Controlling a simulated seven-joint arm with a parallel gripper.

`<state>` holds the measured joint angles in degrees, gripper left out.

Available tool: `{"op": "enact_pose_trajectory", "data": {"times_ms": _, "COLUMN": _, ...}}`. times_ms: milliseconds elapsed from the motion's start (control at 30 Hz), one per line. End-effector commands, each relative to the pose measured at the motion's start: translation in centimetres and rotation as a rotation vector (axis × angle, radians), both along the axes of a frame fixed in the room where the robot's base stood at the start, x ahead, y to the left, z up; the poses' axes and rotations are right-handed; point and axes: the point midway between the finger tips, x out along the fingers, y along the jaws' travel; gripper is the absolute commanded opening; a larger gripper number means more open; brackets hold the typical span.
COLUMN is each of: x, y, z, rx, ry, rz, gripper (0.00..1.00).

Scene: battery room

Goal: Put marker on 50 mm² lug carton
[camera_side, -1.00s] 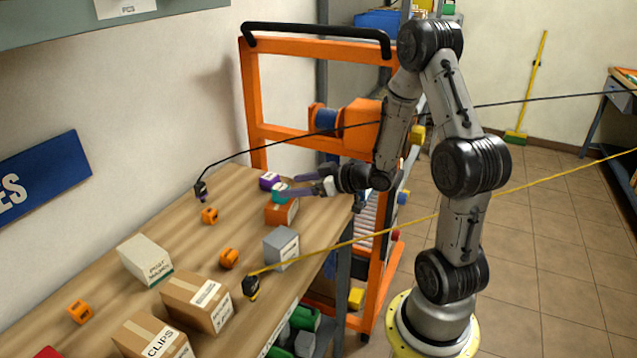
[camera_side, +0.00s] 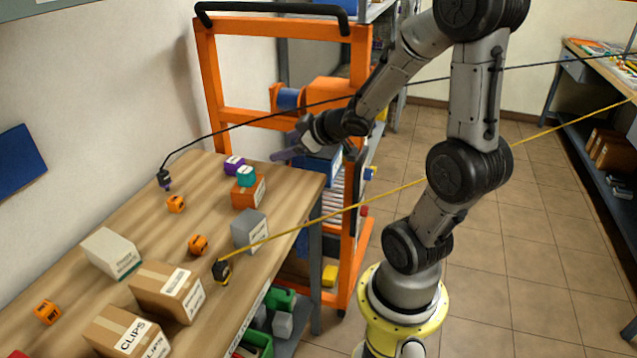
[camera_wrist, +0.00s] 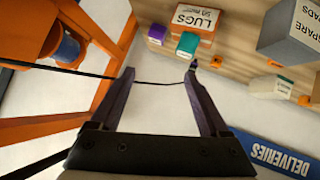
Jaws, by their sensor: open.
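The orange lug carton (camera_side: 249,198) stands near the table's far end. Its white label reading LUGS shows upside down in the wrist view (camera_wrist: 197,20). My gripper (camera_side: 273,157) is open and empty, above and to the right of the carton, clear of the teal block.
A black cord (camera_side: 290,107) passes close to my gripper, and a yellow cord (camera_side: 350,207) crosses before the table. A grey box (camera_side: 250,231), orange blocks (camera_side: 198,245) and cartons (camera_side: 165,291) stand nearer. An orange frame (camera_side: 205,90) stands behind my gripper.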

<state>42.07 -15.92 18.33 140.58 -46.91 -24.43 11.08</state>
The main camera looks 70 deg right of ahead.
Motion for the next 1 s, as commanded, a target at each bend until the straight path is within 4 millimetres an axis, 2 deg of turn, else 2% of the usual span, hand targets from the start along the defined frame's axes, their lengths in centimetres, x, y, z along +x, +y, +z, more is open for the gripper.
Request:
{"op": "enact_pose_trajectory", "data": {"times_ms": 33, "x": -0.1, "y": 0.9, "z": 1.3, "rx": -0.024, "ry": 0.018, "rz": -0.018, "gripper": 0.79}}
{"op": "enact_pose_trajectory", "data": {"times_ms": 167, "x": -1.7, "y": 3.3, "z": 3.3, "rx": -0.016, "ry": 0.086, "rz": -0.082, "gripper": 0.79}}
{"op": "enact_pose_trajectory", "data": {"times_ms": 233, "x": -3.0, "y": 5.3, "z": 4.1, "rx": 0.015, "ry": 0.125, "rz": -0.099, "gripper": 0.79}}
{"op": "enact_pose_trajectory", "data": {"times_ms": 500, "x": -10.0, "y": 14.5, "z": 4.9, "rx": 0.225, "ry": 0.311, "rz": -0.020, "gripper": 0.79}}
{"op": "enact_pose_trajectory", "data": {"times_ms": 600, "x": -12.3, "y": 17.0, "z": 4.9, "rx": 0.283, "ry": 0.371, "rz": 0.034, "gripper": 0.79}}
{"op": "enact_pose_trajectory", "data": {"times_ms": 767, "x": -14.3, "y": 18.7, "z": 4.8, "rx": 0.326, "ry": 0.424, "rz": 0.080, "gripper": 0.79}}
{"op": "enact_pose_trajectory", "data": {"times_ms": 1000, "x": -14.4, "y": 18.8, "z": 4.8, "rx": 0.330, "ry": 0.430, "rz": 0.082, "gripper": 0.79}}
